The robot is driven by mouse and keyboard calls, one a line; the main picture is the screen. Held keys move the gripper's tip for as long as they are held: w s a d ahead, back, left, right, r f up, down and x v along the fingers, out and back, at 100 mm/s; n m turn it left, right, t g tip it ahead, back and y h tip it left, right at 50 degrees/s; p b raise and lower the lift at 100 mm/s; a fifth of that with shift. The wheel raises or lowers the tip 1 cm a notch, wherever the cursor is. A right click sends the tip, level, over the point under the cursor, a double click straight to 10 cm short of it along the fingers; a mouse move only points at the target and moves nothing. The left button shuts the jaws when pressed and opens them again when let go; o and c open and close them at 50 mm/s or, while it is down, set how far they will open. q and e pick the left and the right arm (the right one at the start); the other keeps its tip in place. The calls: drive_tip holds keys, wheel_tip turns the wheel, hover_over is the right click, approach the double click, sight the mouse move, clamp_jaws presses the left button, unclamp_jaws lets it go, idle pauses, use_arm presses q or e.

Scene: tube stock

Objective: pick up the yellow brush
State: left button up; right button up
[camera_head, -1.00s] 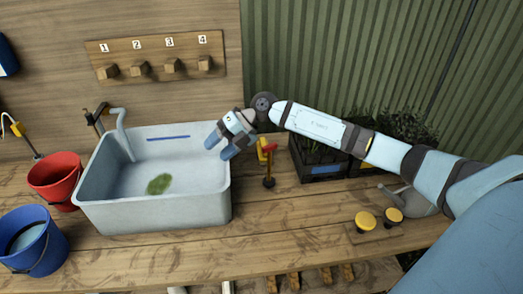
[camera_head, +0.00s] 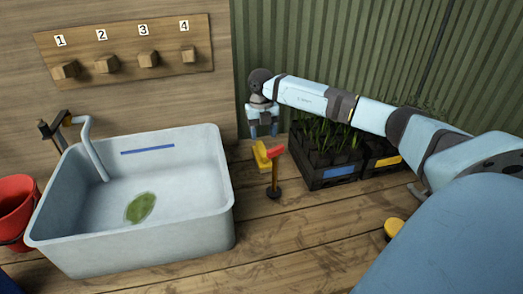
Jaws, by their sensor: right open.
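A yellow block-shaped thing, which looks like the yellow brush (camera_head: 262,155), is on the wooden bench just right of the sink. Its lower part is partly hidden by a red-topped stand. My right gripper (camera_head: 263,132) is open and empty, pointing down just above and behind the brush's top in the picture. I cannot tell whether its fingertips touch the brush. My left gripper is out of view.
The grey sink (camera_head: 185,222) fills the left, with a green patch inside. The red-topped stand (camera_head: 275,175) is close in front of the brush. A black plant crate (camera_head: 318,180) stands to the right. Bare bench (camera_head: 300,230) lies in front.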

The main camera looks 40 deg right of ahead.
sight(262, 148)
drive_tip(key=shift+s+a+f, duration=0.1)
drive_tip(key=shift+a+f, duration=0.05)
drive_tip(key=shift+f, duration=0.9)
drive_tip(key=shift+s+a+f, duration=0.1)
drive_tip(key=shift+a+f, duration=0.05)
drive_tip(key=shift+f, duration=0.85)
drive_tip(key=shift+s+a+f, duration=0.1)
drive_tip(key=shift+a+f, duration=0.05)
drive_tip(key=shift+f, duration=0.9)
drive_tip(key=shift+w, duration=0.1)
drive_tip(key=shift+c, duration=0.2)
clamp_jaws()
